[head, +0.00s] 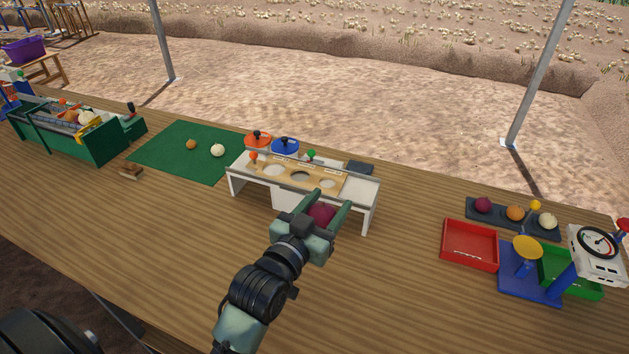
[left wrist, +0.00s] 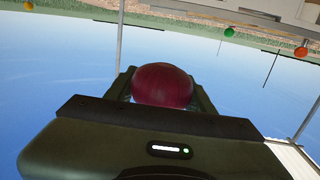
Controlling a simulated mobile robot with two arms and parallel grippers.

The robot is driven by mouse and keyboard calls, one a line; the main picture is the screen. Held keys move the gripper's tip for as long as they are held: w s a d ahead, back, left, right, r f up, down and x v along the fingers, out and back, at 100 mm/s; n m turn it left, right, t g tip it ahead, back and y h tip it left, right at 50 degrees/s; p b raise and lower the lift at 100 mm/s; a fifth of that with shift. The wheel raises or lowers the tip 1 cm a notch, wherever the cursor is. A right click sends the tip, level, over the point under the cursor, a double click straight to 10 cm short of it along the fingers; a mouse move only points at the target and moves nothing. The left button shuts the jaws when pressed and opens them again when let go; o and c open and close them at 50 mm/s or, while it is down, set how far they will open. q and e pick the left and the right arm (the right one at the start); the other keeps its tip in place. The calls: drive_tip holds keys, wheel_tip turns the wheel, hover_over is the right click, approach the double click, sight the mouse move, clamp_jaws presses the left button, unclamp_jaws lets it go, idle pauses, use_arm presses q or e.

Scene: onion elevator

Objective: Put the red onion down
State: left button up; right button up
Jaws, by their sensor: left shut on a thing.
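The red onion (head: 321,212) is dark purple-red and sits between the fingers of my left gripper (head: 326,208). The gripper is shut on it, in front of the right part of a white stand (head: 365,190) with a wooden top panel (head: 268,176) that has round holes. In the left wrist view the red onion (left wrist: 163,86) fills the gap between the fingers (left wrist: 162,88). Whether it touches the stand is not clear. Another dark red onion (head: 483,205) lies on a dark tray (head: 503,221) at the right. My right gripper is not in view.
A green mat (head: 170,155) holds an orange-brown onion (head: 191,145) and a white onion (head: 217,150). A red tray (head: 470,245), a blue stand (head: 530,287) and a dial scale (head: 598,255) stand at the right. A green bin (head: 75,140) is at the left. Bare table lies right of the white stand.

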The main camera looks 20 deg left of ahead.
use_arm(q)
drive_tip(key=w+a+r+b, duration=0.1)
drive_tip(key=w+a+r, duration=0.55)
drive_tip(key=w, duration=0.35)
drive_tip(key=w+a+r+b, duration=0.1)
drive_tip(key=w+a+r, duration=0.5)
drive_tip(key=w+a, duration=0.3)
drive_tip(key=shift+n+y, duration=0.4)
drive_tip(key=f, duration=1.4)
drive_tip(key=shift+w+d+f, duration=0.25)
drive_tip(key=shift+d+f, duration=0.05)
drive_tip(key=shift+f, duration=2.7)
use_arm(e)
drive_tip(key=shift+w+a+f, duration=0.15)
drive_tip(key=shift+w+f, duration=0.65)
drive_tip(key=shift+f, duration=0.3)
